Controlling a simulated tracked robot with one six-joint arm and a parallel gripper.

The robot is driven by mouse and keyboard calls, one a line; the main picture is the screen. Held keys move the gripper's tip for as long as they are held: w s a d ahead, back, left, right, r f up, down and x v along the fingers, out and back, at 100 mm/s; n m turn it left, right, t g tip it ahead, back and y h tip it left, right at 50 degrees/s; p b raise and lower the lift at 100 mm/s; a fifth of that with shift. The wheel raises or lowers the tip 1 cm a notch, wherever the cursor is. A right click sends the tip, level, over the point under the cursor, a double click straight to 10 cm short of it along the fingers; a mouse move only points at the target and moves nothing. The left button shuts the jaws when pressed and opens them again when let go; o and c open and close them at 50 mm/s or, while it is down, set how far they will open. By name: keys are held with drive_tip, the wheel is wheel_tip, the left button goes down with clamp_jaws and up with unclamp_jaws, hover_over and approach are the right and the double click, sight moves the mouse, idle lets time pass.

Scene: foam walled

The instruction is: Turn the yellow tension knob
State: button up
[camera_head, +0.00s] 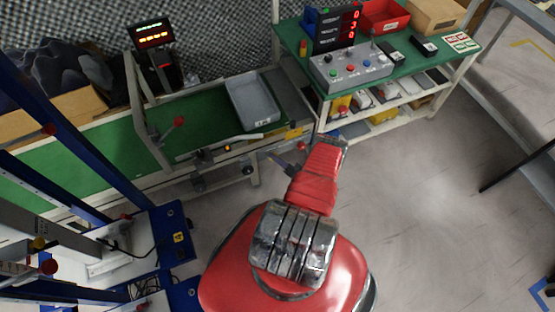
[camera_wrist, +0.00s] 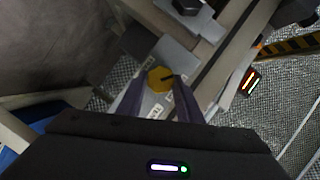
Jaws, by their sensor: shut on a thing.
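The yellow tension knob (camera_wrist: 159,79) shows in the wrist view as a faceted yellow disc with a dark pointer mark, on a pale plate with printed labels. My gripper (camera_wrist: 160,90) is shut on it, with one dark finger on each side. In the head view my gripper (camera_head: 281,163) is at the front edge of the green conveyor's frame, near its right end. I cannot make out the knob in the head view.
A grey tray (camera_head: 252,103) lies on the green conveyor belt (camera_head: 193,115). A green-topped bench (camera_head: 403,71) with a button box (camera_head: 350,69) stands at the right. Blue-framed equipment (camera_head: 172,228) is at the left. The floor (camera_head: 430,190) at the right is clear.

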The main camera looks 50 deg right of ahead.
drive_tip(key=shift+s+d+r, duration=0.1)
drive_tip(key=shift+d, duration=0.3)
drive_tip(key=o, duration=1)
drive_tip(key=shift+a, duration=0.25)
drive_tip(key=shift+o, duration=0.2)
drive_tip(key=v, duration=1.3)
drive_tip(key=shift+s, duration=0.3)
drive_tip(key=shift+a, duration=0.15)
